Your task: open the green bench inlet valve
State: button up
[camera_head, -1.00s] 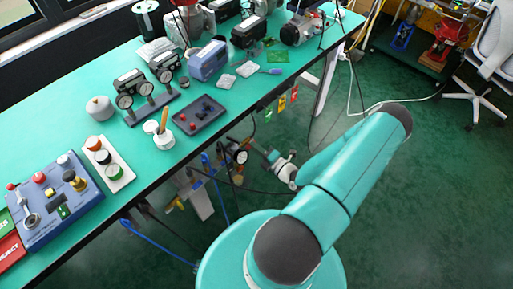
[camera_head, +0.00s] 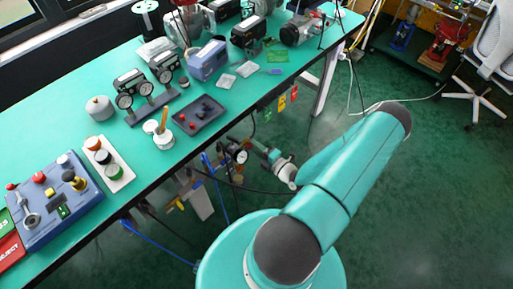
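I cannot make out a green inlet valve handle clearly. Under the bench's front edge is a cluster of piping with a round dial gauge (camera_head: 239,156), a yellow part (camera_head: 177,204) and blue hoses (camera_head: 208,163). My gripper (camera_head: 262,150) is small in view at the end of my teal arm, close to the right of the gauge and below the bench edge. Its fingers are too small and dark to tell open from shut, and I cannot tell whether it touches anything. My arm hides part of the floor behind it.
The green bench top (camera_head: 60,135) holds a blue control box (camera_head: 58,205), a black tray (camera_head: 199,115) and several instruments. Coloured tags (camera_head: 281,103) hang from its front edge. A cable and an office chair (camera_head: 490,60) stand right. Green floor (camera_head: 430,200) is clear at right.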

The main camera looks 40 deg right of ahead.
jog(key=shift+s, duration=0.1)
jog(key=s, duration=1.3)
jog(key=shift+s+d, duration=0.15)
jog(key=shift+s, duration=0.15)
jog(key=w+a+r+n+g+y, duration=0.5)
jog(key=a+r+n+g, duration=0.2)
jog(key=r+n, duration=0.6)
jog(key=w+a+r+n+g+y, duration=0.4)
jog(key=a+r+n+g, duration=0.4)
jog(key=n, duration=0.9)
jog(key=s+a+r+n+t+h, duration=0.1)
jog(key=a+r+n+h, duration=0.3)
jog(key=r+n, duration=0.7)
jog(key=s+a+r+n+t+h, duration=0.1)
jog(key=s+a+r+n+h, duration=0.1)
jog(key=a+r+n+h, duration=0.3)
jog(key=a+r+n, duration=0.4)
jog(key=r+n, duration=0.2)
jog(key=n, duration=0.1)
jog(key=shift+s+r+h, duration=0.25)
jog(key=shift+s+h, duration=0.05)
jog(key=shift+s, duration=0.05)
